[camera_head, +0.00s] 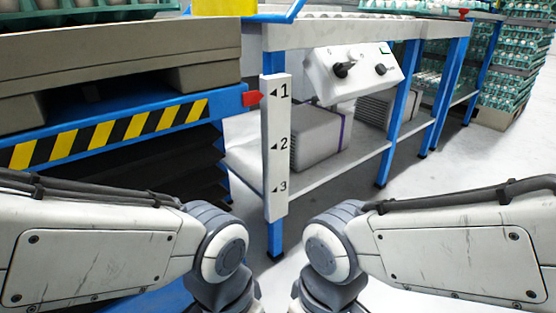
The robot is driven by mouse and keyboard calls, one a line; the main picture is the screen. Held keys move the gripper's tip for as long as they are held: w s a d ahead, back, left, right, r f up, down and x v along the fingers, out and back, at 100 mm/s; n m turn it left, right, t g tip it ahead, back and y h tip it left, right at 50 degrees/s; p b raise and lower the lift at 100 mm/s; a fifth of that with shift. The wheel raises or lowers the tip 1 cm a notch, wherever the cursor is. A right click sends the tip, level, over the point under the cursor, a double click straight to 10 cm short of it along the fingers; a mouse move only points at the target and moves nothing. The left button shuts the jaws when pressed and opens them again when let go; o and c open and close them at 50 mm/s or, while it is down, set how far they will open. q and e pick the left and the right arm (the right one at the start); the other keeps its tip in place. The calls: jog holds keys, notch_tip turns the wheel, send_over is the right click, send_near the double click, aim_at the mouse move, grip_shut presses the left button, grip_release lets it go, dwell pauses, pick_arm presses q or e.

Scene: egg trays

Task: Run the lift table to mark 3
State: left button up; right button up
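The lift table (68,121) is at the left, a blue platform with a yellow and black striped edge above dark bellows. Its red pointer (251,98) is level with mark 1 on the white scale (276,150), which shows marks 1, 2 and 3 from top to bottom. A white control box (352,73) with two black knobs or levers (344,69) hangs under the conveyor frame, right of the scale. Both my arms reach in from the sides at the bottom. My grippers are below the picture edge and hidden.
A pallet (110,62) with green egg trays (75,14) rests on the lift table. A blue-legged conveyor table (340,30) stands beside it, with grey boxes (318,138) on its lower shelf. Stacked egg trays (513,75) stand at the back right. Floor at the right is clear.

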dwell(0.3)
grip_shut()
dwell(1.6)
